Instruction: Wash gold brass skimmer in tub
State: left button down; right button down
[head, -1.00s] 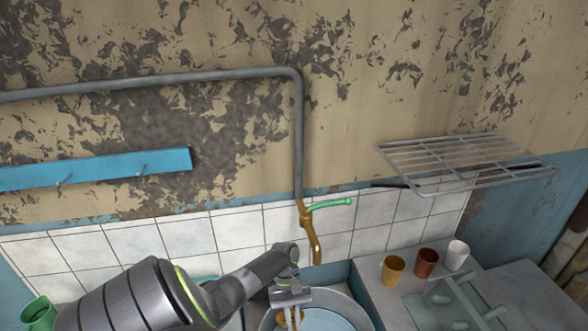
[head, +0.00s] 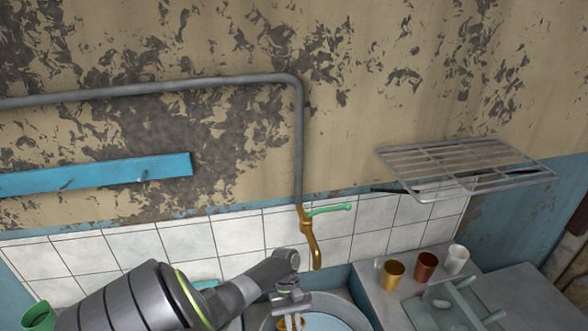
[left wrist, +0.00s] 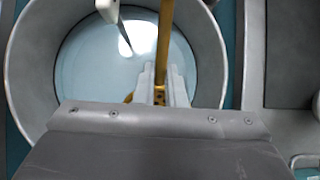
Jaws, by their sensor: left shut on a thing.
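The metal tub (head: 362,318) stands below the tap at the bottom of the head view, its lower part cut off. In the left wrist view the round grey tub (left wrist: 210,60) holds pale blue water (left wrist: 85,65). My left gripper (head: 290,306) is over the tub, shut on the gold brass skimmer (head: 284,324). The skimmer's gold handle (left wrist: 166,40) runs up between my fingers (left wrist: 163,88) in the left wrist view. Its head is mostly hidden behind my gripper, so I cannot tell how deep it sits. My right gripper is not in view.
A brass tap (head: 312,245) with a green lever hangs above the tub. Three cups, gold (head: 393,271), brown (head: 426,265) and white (head: 456,259), stand right, beside a pale green rack (head: 455,300). A pale object (left wrist: 110,12) with a dark tip reaches over the tub, unidentified.

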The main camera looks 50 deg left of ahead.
pick_arm(q)
jog(key=shift+s+d+r+p, duration=0.2)
jog(key=shift+d+r+p, duration=0.2)
jog(key=shift+r, duration=0.15)
jog(key=shift+s+d, duration=0.2)
jog(key=shift+d, duration=0.1)
jog(key=shift+s+d+r, duration=0.4)
jog(key=shift+d+r, duration=0.2)
jog(key=shift+d, duration=0.2)
jog(key=shift+s+d+r, duration=0.35)
jog(key=shift+d+r, duration=0.25)
jog(key=shift+d, duration=0.15)
